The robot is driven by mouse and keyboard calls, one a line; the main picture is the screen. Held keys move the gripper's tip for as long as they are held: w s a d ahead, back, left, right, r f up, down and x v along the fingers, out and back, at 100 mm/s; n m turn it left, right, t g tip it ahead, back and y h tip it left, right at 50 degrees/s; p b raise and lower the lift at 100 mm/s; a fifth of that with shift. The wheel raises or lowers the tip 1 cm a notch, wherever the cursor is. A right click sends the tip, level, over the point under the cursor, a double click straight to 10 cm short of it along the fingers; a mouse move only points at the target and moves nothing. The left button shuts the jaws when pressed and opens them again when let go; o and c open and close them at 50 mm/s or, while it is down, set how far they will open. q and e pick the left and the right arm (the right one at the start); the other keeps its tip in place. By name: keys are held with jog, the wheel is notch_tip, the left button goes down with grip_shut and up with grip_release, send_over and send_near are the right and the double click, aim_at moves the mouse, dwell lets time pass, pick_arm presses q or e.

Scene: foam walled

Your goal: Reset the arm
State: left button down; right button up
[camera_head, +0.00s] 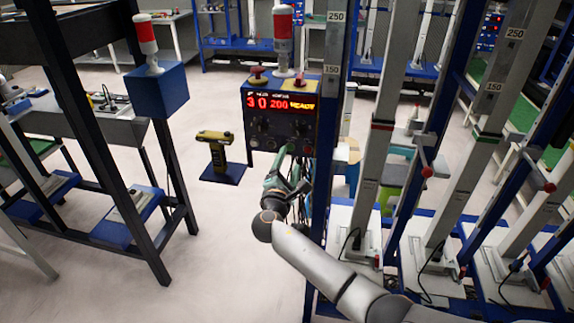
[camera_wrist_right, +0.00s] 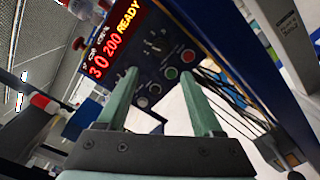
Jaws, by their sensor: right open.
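A dark control box (camera_head: 276,118) hangs on a blue post, its red display (camera_head: 280,103) reading "30 200 READY". Knobs and buttons sit below the display. The same box shows tilted in the right wrist view (camera_wrist_right: 150,62), with a green button (camera_wrist_right: 170,73) and a red button (camera_wrist_right: 188,56) between and beside my fingers. My right gripper (camera_head: 287,152) is at the lower front of the box in the head view. In the wrist view its two green fingers (camera_wrist_right: 160,82) are apart with nothing held. Whether they touch the panel cannot be told. My left gripper is out of view.
A red and white lamp (camera_head: 283,35) and red knobs stand on top of the box. A yellow tool (camera_head: 214,150) on a blue stand is left of it. Blue and white uprights (camera_head: 385,120) crowd the right.

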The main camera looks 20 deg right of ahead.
dwell(0.6)
jog(key=s+a+f+m+g+y, duration=0.2)
jog(key=s+f+m+y, duration=0.1)
jog(key=s+f, duration=0.55)
jog(key=s+a+f+m+g+y, duration=0.2)
jog(key=s+a+f+y, duration=0.3)
jog(key=f, duration=0.7)
jog(key=s+f+m+g+y, duration=0.1)
jog(key=s+f+m, duration=0.4)
jog(key=s, duration=0.7)
jog(key=shift+s+a+f+g+y, duration=0.15)
jog(key=shift+s+f+g+y, duration=0.2)
jog(key=shift+f+y, duration=0.15)
jog(key=s+m, duration=0.2)
jog(key=s, duration=0.1)
jog(key=s+m+y, duration=0.1)
jog(key=s+m, duration=0.1)
jog(key=s, duration=0.2)
jog(key=s+r+m+y, duration=0.1)
jog(key=s+m, duration=0.1)
jog(key=s, duration=0.2)
jog(key=shift+a+r, duration=0.1)
jog(key=shift+a, duration=0.25)
